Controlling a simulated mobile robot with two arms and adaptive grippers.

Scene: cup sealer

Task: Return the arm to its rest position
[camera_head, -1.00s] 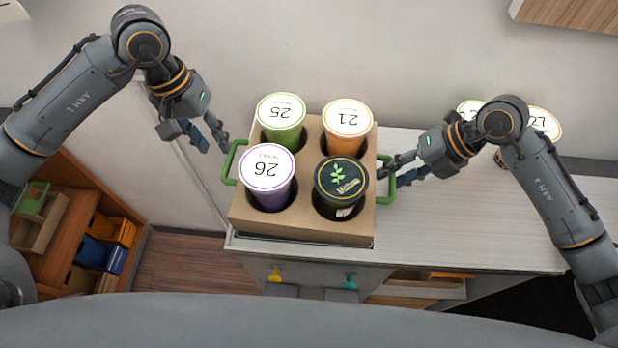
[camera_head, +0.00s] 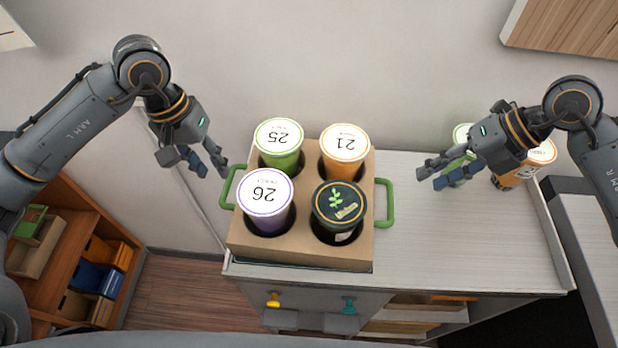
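My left gripper (camera_head: 212,172) is open and empty, to the left of the cardboard cup carrier (camera_head: 300,256) and close to its green left handle (camera_head: 229,188). My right gripper (camera_head: 429,178) is open and empty, to the right of the carrier and apart from its green right handle (camera_head: 388,204). The carrier stands on the counter. It holds a green cup (camera_head: 280,146), an orange cup (camera_head: 344,152), a purple cup (camera_head: 265,201) and a dark cup with a leaf lid (camera_head: 339,206).
A green cup (camera_head: 462,150) and an orange cup (camera_head: 526,166) stand at the back right, partly hidden by my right arm. A wooden shelf (camera_head: 60,255) is at lower left, and a wooden cabinet (camera_head: 565,28) hangs at upper right.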

